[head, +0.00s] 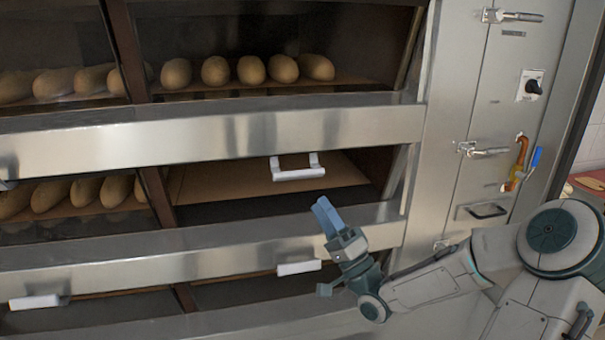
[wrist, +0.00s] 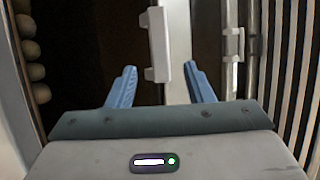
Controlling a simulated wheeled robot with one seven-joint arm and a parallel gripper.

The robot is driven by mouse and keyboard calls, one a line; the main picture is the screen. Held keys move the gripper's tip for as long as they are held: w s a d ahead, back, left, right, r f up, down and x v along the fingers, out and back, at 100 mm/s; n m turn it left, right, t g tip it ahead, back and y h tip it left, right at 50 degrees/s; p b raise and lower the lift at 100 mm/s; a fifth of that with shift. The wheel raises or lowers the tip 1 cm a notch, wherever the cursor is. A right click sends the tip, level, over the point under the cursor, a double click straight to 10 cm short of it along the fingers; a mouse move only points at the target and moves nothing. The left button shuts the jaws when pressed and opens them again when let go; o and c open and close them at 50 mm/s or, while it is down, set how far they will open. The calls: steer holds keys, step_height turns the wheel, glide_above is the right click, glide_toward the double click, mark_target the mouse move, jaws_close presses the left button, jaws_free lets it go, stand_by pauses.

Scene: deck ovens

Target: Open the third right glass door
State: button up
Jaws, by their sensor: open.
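My gripper (head: 324,214) has blue fingers, spread apart and empty, in front of the right side of the oven. A white bar handle (head: 297,168) on the right glass door of the middle visible deck (head: 250,190) is just above and left of the fingers in the head view. In the wrist view, a white handle (wrist: 158,45) lies ahead, between the lines of the open fingers (wrist: 160,72). No contact with it shows. Another white handle (head: 299,268) is on the right of the deck below, left of my wrist. I cannot tell from the frames which deck counts as third.
Bread rolls (head: 215,71) sit behind the upper right glass, and more loaves (head: 83,190) are at left. A lower left handle (head: 40,302) shows. The steel side panel (head: 475,120) at right carries latches (head: 485,150) and a black knob (head: 534,87).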

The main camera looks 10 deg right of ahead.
mark_target(303, 178)
steer(key=p+x, duration=0.1)
steer(key=x, duration=0.8)
steer(key=shift+w+r, duration=0.15)
steer(key=shift+w, duration=0.05)
steer(key=shift+p, duration=0.3)
jaws_close()
